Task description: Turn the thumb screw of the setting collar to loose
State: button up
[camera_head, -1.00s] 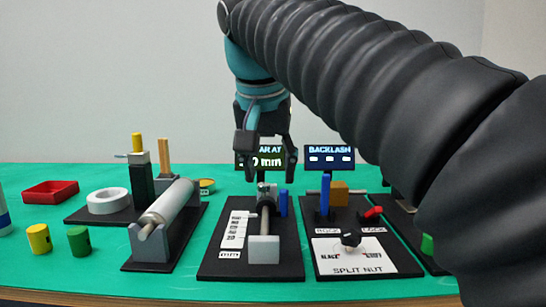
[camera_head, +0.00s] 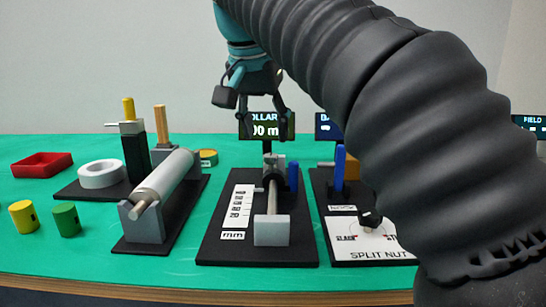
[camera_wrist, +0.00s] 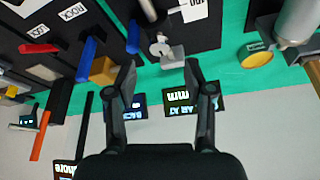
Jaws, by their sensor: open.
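The setting collar (camera_head: 273,178) is a dark ring on a grey rod (camera_head: 272,202), at the far end of a black board with a white mm scale. A small grey piece sticks out at its left; I cannot tell if this is the thumb screw. A blue upright handle (camera_head: 293,177) stands just right of the collar. In the wrist view, a grey round part with a slot (camera_wrist: 160,46) lies ahead between the fingers, with the blue handle (camera_wrist: 133,38) beside it. My gripper (camera_head: 252,105) is open and empty, above and apart from the collar; it also shows in the wrist view (camera_wrist: 160,78).
A display (camera_head: 266,126) reading part of "COLLAR AT" stands behind the board. The split nut board (camera_head: 345,250) is to the right, partly behind my arm. A roller (camera_head: 165,187) on a black base is to the left. Green mat is free between boards.

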aim_at(272, 156)
jog(key=shift+b+x, duration=0.55)
jog(key=shift+x, duration=2.05)
grip_shut()
jog(key=shift+d, duration=0.15)
